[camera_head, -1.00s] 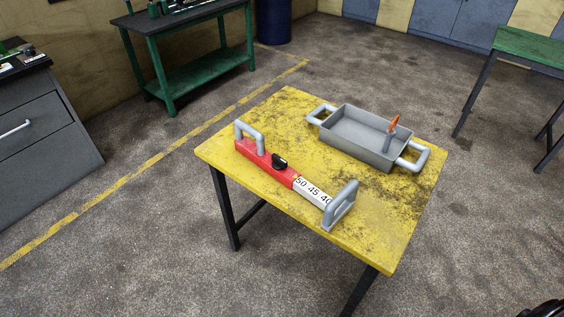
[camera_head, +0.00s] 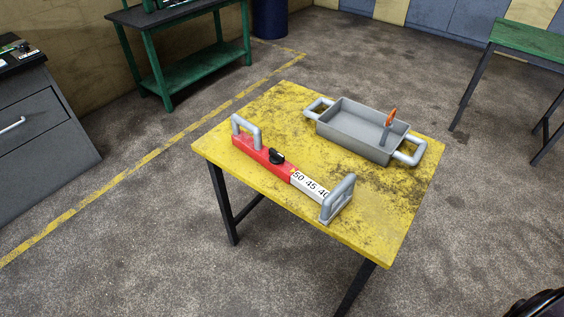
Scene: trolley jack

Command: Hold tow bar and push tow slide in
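The tow bar (camera_head: 257,154) is a red bar with a grey loop handle (camera_head: 246,131) at its left end and a black knob (camera_head: 276,157) on top. It lies on the yellow table (camera_head: 215,148). The tow slide (camera_head: 308,184) is a white bar marked 50, 45, 40, sticking out of the red bar's right end. It ends in a grey upright handle (camera_head: 338,199) near the table's front edge. Neither of my grippers is in view, and nothing touches the bar or the slide handle.
A grey tray (camera_head: 345,137) with two side handles and an orange-handled tool (camera_head: 390,118) in it stands at the table's back right. A green bench (camera_head: 193,76) and a dark cabinet (camera_head: 40,135) stand to the left. The floor around the table is clear.

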